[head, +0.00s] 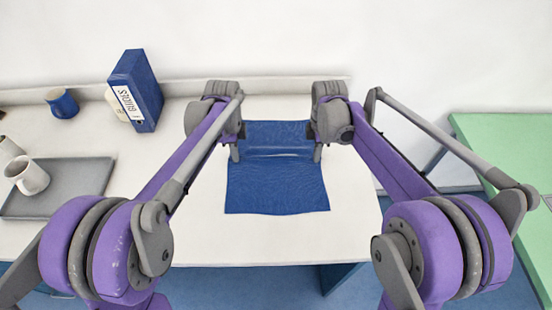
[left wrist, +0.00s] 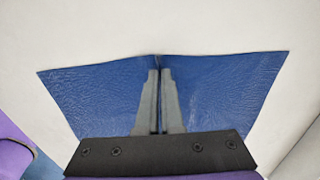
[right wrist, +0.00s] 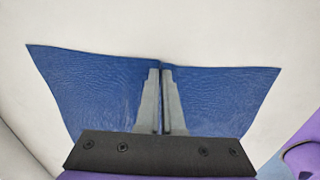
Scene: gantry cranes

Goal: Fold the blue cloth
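The blue cloth (head: 277,188) lies on the white table in the head view, between my two arms. A raised ridge with a pale line under it crosses the cloth from one gripper to the other. My left gripper (head: 235,153) is at the cloth's left side, and my right gripper (head: 317,153) is at its right side. In the left wrist view the fingers (left wrist: 159,75) are nearly together with the cloth (left wrist: 95,90) pinched up between them. The right wrist view shows the same: close fingers (right wrist: 161,73) on the cloth (right wrist: 220,90).
The table in front of the cloth is clear. A green-topped table (head: 505,150) stands at the right.

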